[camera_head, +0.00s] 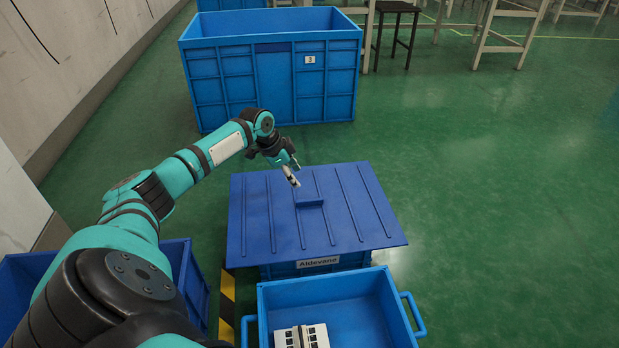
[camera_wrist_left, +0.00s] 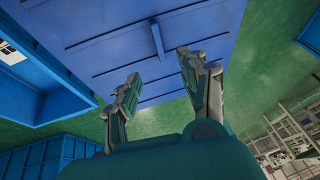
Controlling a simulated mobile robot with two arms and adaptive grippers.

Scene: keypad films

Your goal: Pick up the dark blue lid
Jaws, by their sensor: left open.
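The dark blue lid (camera_head: 345,225) lies flat on a blue crate (camera_head: 314,264) labelled "Aldevane" in the head view. It has raised ribs and a small raised handle (camera_head: 310,204) near its middle. My left gripper (camera_head: 293,177) is above the lid, a little behind and left of the handle, and looks apart from it. In the left wrist view the gripper (camera_wrist_left: 158,88) is open, its two fingers apart with nothing between them. The lid (camera_wrist_left: 110,45) and its handle (camera_wrist_left: 157,42) show beyond the fingertips. My right gripper is not in view.
An open blue crate (camera_head: 385,318) with side handles stands in front, holding a white and grey part (camera_head: 302,337). Another blue bin (camera_head: 186,262) is at the left. A large blue bin (camera_head: 275,85) marked 3 stands behind. Green floor at the right is free.

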